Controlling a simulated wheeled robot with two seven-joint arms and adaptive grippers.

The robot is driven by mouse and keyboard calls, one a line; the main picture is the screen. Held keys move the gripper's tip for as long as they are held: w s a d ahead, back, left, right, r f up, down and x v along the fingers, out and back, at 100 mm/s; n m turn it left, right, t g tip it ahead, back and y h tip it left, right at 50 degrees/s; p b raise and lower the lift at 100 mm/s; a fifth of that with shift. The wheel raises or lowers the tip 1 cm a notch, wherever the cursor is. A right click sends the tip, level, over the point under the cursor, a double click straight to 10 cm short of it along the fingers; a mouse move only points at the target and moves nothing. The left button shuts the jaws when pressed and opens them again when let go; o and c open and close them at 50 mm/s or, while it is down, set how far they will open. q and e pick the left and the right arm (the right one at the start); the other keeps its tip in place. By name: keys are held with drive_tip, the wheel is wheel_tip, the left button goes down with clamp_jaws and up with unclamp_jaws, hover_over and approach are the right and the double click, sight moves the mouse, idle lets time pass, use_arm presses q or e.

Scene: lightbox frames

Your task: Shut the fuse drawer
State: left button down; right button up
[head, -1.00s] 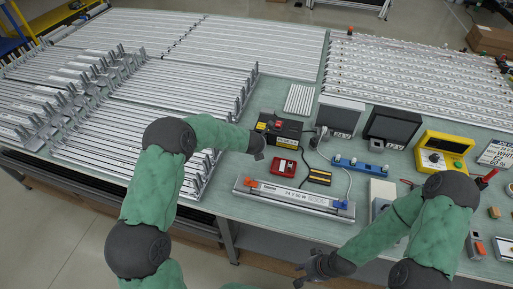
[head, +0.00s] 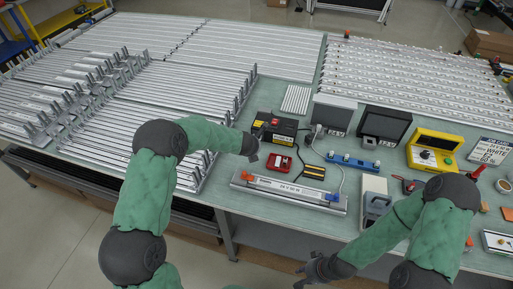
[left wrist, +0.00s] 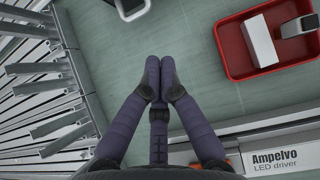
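A black box (head: 281,129) with yellow and red marks on top stands at the middle of the bench. No drawer labelled as fuse can be read, so I cannot tell for sure which part it is. My left gripper (head: 252,148) is at this box's front left, above the bench. In the left wrist view its dark fingers (left wrist: 160,64) are together with nothing between them. A pale rounded piece with a dark middle (left wrist: 130,8) shows ahead of them, cut off by the top edge. My right gripper (head: 306,272) is low before the bench's front edge, fingers apart and empty.
A red tray (head: 279,163) with small parts lies right of my left gripper. An LED driver bar (head: 270,184) lies along the front edge. Metal rails (head: 160,95) with upright ends fill the left. Grey (head: 335,113) and black (head: 385,125) boxes stand behind right.

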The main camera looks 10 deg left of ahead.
use_arm(q)
drive_tip(key=shift+s+a+r, duration=0.25)
drive_tip(key=shift+a+r, duration=0.2)
drive_tip(key=shift+r, duration=0.15)
drive_tip(key=p+v, duration=0.1)
drive_tip(key=v, duration=0.5)
drive_tip(key=shift+d+p, duration=0.15)
drive_tip(key=shift+p, duration=0.15)
use_arm(e)
drive_tip(key=shift+w+a+r, duration=0.25)
drive_tip(key=shift+w+r, duration=0.15)
drive_tip(key=shift+r, duration=0.35)
use_arm(q)
drive_tip(key=shift+s, duration=0.15)
